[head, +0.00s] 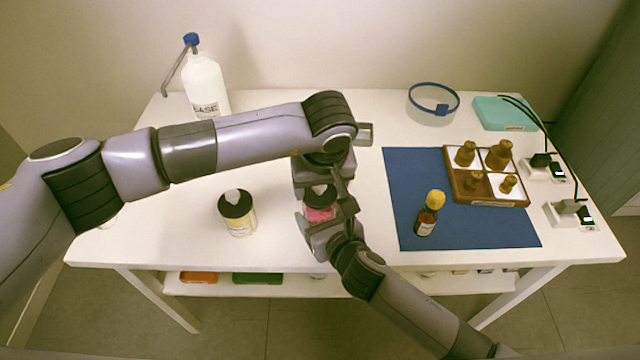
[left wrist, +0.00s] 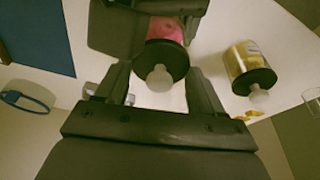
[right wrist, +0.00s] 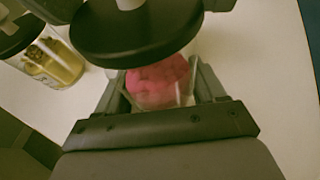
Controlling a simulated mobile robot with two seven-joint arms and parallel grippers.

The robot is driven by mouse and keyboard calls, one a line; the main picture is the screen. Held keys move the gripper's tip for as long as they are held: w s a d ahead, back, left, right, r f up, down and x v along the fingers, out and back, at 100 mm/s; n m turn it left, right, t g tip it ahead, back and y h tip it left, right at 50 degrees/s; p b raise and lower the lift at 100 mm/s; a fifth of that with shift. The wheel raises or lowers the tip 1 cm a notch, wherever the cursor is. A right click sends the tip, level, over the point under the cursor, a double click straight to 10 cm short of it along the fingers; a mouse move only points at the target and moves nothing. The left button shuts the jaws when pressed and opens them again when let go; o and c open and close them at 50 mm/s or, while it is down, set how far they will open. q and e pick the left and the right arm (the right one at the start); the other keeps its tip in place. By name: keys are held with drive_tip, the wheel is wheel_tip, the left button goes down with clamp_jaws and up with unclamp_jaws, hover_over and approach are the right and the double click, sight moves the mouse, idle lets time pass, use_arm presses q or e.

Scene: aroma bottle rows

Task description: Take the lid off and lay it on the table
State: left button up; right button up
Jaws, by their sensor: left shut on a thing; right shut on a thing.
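A clear jar with pink contents (head: 319,214) stands upright near the table's front middle; the right wrist view shows its glass body (right wrist: 160,85). Its round black lid with a pale knob (left wrist: 160,78) is above the jar; the black disc (right wrist: 135,38) is large in the right wrist view. I cannot tell whether lid and jar touch. My left gripper (left wrist: 160,88) is shut on the lid from above, its fingers on either side. My right gripper (right wrist: 160,98) is shut on the jar body from the front. The arms partly hide both in the head view.
A white bottle (head: 206,85) is behind. At right, a blue mat (head: 405,190) bears an amber dropper bottle (head: 427,222) and a wooden tray (head: 520,201). Bare white table (head: 275,235) lies between the jars.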

use_arm(q)
drive_tip(key=shift+r, duration=2)
use_arm(e)
drive_tip(key=o, duration=1.6)
drive_tip(key=shift+s, duration=0.1)
